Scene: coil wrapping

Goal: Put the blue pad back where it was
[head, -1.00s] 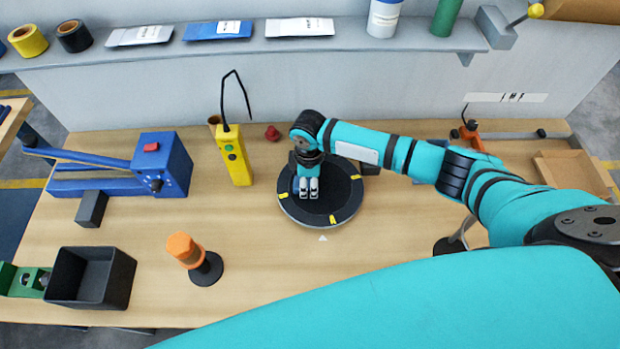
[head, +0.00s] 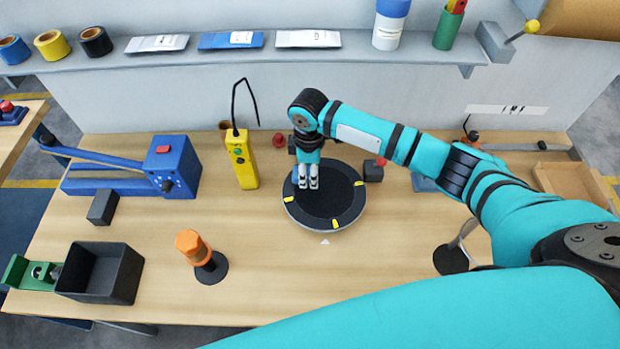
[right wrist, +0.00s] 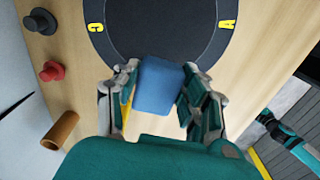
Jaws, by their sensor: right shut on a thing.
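The blue pad (right wrist: 160,85) is a small blue block between the fingers of my right gripper (right wrist: 155,95), which is shut on it. In the head view my right gripper (head: 308,184) points down over the back left part of the round black turntable (head: 335,208), and only a bit of blue shows beside the fingers. The turntable has yellow marks on its rim and also shows in the right wrist view (right wrist: 165,35), just beyond the pad. I cannot tell whether the pad touches it. My left gripper is not in view.
A yellow control box (head: 241,160) stands left of the turntable, with a small red knob (head: 279,139) near it. A blue lever machine (head: 172,166), an orange-handled tool (head: 193,247) and a black bin (head: 100,275) are further left. The table front is mostly clear.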

